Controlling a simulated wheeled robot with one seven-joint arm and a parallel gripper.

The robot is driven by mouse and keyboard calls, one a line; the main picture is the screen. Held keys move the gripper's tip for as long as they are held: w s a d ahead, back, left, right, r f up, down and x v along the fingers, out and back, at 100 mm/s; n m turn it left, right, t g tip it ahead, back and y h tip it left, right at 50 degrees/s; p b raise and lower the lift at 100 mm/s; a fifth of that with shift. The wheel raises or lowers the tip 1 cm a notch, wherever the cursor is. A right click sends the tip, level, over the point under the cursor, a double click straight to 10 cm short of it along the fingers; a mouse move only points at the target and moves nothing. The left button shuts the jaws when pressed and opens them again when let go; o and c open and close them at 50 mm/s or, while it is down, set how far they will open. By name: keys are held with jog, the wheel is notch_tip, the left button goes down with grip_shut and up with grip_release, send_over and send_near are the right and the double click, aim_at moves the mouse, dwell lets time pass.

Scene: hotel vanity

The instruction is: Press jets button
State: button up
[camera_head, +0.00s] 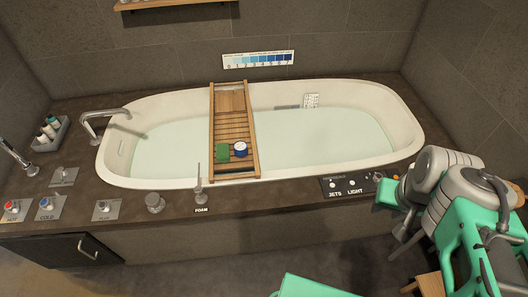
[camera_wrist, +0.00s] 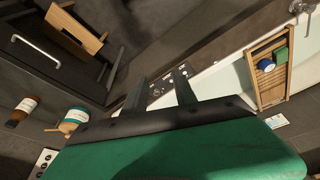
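The jets button (camera_head: 332,185) is a small white round button above the word JETS on a black panel (camera_head: 343,194) on the tub's front ledge. The light button (camera_head: 352,183) is just right of it. My gripper is at the panel's right end in the head view, its fingertips mostly hidden by my arm. In the wrist view my gripper (camera_wrist: 158,88) has two dark fingers spread apart with nothing held between them. Small pale spots of what looks like the panel (camera_wrist: 172,78) show beyond and between the fingers; their labels cannot be read there.
The filled white bathtub (camera_head: 160,185) has a wooden tray (camera_head: 232,130) across it with a green item and a blue-white jar. Knobs and a FOAM lever (camera_head: 198,187) stand along the ledge to the left. A wooden stool (camera_head: 430,285) is at the lower right.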

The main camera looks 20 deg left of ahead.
grip_shut()
dwell(1.1)
